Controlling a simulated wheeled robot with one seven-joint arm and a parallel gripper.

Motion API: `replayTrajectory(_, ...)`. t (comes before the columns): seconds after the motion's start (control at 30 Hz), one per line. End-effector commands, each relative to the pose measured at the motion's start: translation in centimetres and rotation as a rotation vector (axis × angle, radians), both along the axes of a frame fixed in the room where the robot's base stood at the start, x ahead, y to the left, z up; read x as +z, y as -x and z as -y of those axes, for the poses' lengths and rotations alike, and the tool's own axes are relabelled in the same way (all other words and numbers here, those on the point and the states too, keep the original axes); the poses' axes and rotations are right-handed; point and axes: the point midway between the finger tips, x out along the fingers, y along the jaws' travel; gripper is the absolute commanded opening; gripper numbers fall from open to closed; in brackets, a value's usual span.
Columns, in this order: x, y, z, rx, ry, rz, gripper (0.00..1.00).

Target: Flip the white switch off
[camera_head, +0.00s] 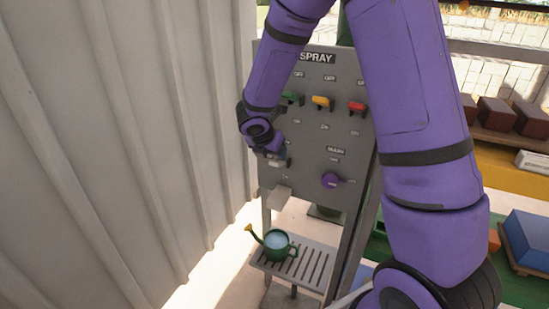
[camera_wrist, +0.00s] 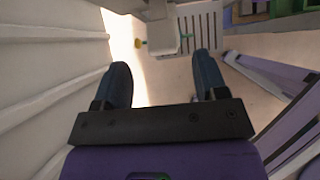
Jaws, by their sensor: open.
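The grey control panel (camera_head: 318,125) stands upright in the head view, headed "SPRAY". A pale piece that looks like the white switch (camera_head: 282,162) shows at the panel's lower left, mostly hidden by my wrist and gripper. My gripper (camera_head: 276,158) is right at it; I cannot tell whether they touch. In the wrist view my gripper (camera_wrist: 165,80) is open, its two dark fingers apart with nothing between them. The switch's position cannot be told.
Green (camera_head: 292,97), yellow (camera_head: 322,102) and red (camera_head: 357,107) switches sit above; a purple knob (camera_head: 331,180) is to the right. A grey box (camera_head: 280,197) juts out below. A watering can (camera_head: 277,243) stands on a slatted shelf (camera_head: 312,262). A corrugated wall (camera_head: 130,130) is close on the left.

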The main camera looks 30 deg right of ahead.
Motion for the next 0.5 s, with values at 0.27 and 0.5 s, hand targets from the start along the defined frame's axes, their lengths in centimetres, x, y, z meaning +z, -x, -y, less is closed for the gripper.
replayTrajectory(0.27,2.3,0.9,-1.2,0.000,0.000,0.000,0.66)
replayTrajectory(0.5,2.5,1.0,-1.3,0.000,0.001,-0.001,0.66)
